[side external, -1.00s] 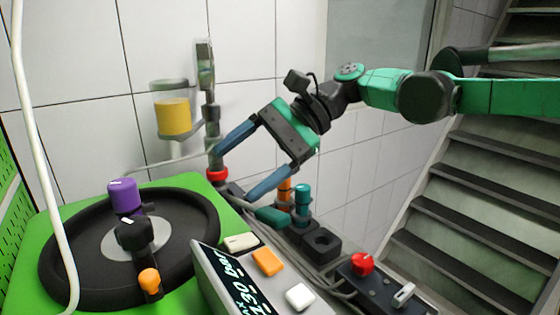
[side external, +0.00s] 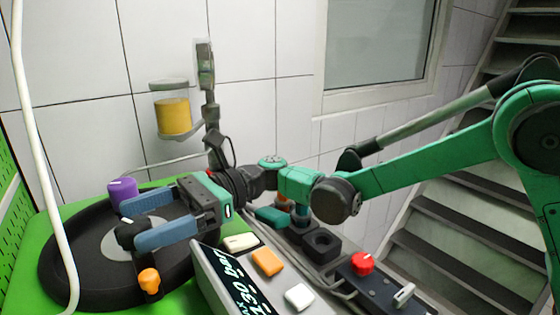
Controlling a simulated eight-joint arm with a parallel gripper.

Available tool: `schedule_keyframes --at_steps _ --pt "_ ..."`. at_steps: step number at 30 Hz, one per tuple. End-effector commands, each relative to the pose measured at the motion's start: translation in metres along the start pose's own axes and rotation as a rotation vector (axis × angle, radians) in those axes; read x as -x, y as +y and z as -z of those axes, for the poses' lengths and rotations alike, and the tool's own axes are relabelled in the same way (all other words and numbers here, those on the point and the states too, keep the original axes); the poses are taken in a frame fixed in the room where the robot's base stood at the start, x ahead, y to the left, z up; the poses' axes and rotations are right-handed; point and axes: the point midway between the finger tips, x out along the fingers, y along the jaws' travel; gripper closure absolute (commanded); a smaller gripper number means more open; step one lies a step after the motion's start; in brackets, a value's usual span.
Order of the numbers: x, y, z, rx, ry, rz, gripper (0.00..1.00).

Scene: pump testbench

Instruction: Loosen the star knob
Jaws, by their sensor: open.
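My gripper (side external: 131,222) is open, its two blue fingers pointing left over the round black disc (side external: 65,265) on the green bench. A black knob (side external: 126,236) stands near the disc's middle, beside the tip of the lower finger and partly hidden by it. I cannot tell whether finger and knob touch. A purple knob (side external: 122,188) stands behind the upper fingertip, and a small orange knob (side external: 149,279) sits in front of the lower finger. A red knob (side external: 362,263) is on a dark box at the right. I cannot make out for certain which knob is star-shaped.
A tilted display panel (side external: 222,284) with white and orange buttons stands close in front of my gripper. A white hose (side external: 42,150) runs down the left side. A cup of yellow liquid (side external: 173,117) hangs at the wall. Dark fittings (side external: 320,243) stand below my arm.

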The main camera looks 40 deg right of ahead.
Motion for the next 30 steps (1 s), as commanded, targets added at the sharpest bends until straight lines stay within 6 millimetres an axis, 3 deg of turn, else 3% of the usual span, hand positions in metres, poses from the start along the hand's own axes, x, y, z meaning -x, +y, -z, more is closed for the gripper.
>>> schedule_keyframes --at_steps 6,17,19,26,30 --pt "-0.032 0.0 0.0 0.0 0.0 -0.001 0.21" --pt "-0.04 0.0 0.0 0.001 0.0 0.001 0.21" --pt "-0.04 0.0 0.0 0.001 0.0 0.001 0.32" --pt "-0.04 0.0 0.0 0.001 0.0 0.001 0.98" --pt "-0.039 0.0 0.0 0.001 0.0 -0.003 1.0"
